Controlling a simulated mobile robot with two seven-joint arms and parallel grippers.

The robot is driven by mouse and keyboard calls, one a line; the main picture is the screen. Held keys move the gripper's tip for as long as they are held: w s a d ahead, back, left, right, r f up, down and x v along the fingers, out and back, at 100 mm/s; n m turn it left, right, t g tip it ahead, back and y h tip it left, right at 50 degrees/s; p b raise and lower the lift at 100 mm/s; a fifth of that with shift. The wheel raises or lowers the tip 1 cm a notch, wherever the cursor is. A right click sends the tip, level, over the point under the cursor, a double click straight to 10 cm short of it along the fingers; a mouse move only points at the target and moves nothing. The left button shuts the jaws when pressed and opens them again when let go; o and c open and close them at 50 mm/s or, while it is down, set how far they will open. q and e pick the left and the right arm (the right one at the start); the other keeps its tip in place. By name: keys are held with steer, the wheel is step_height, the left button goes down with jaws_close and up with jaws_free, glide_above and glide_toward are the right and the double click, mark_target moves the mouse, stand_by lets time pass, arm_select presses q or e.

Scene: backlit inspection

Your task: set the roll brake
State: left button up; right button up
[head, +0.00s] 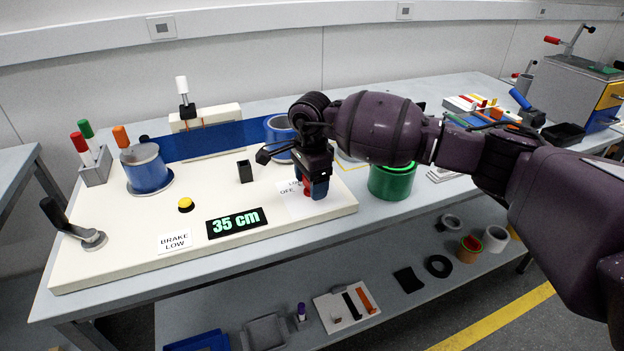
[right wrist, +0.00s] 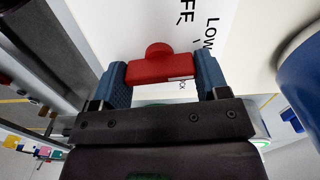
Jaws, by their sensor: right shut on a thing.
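The red knob (right wrist: 160,68) is the brake dial on the white board (head: 130,245). Its face plate carries printed words, of which "LOW" and part of "OFF" can be read in the right wrist view. My right gripper (head: 316,188) is over the dial, its two blue fingers on either side of the knob and shut on it. A card (head: 175,242) on the board reads "BRAKE LOW". A black display (head: 234,222) reads "35 cm" in green. A blue web (head: 213,141) runs from the left blue roll (head: 147,168) to another roll (head: 279,134). My left gripper is not in view.
A yellow button (head: 185,204) and a small black holder (head: 245,171) stand on the board. A black-handled crank (head: 74,224) is at its left end. The lower shelf holds loose parts.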

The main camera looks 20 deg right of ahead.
steer(key=m, duration=0.1)
steer(key=m+p, duration=0.1)
steer(key=shift+r+m, duration=0.3)
steer(key=shift+m, duration=0.1)
steer(key=shift+m+p, duration=0.5)
steer(key=shift+m, duration=0.4)
steer(key=shift+m+p, duration=0.4)
steer(key=shift+m, duration=0.5)
steer(key=m+p, duration=0.1)
steer(key=m, duration=0.1)
steer(key=shift+m, duration=0.3)
steer(key=shift+m+p, duration=0.55)
steer(key=shift+m, duration=0.25)
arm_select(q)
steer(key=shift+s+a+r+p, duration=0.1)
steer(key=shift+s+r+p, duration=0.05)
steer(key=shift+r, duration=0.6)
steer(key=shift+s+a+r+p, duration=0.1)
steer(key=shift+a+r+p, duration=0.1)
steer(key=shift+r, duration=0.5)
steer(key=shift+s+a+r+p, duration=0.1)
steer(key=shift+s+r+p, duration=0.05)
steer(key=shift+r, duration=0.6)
arm_select(e)
steer(key=shift+s+f+m, duration=0.1)
steer(key=shift+f+m, duration=0.1)
steer(key=shift+m, duration=0.9)
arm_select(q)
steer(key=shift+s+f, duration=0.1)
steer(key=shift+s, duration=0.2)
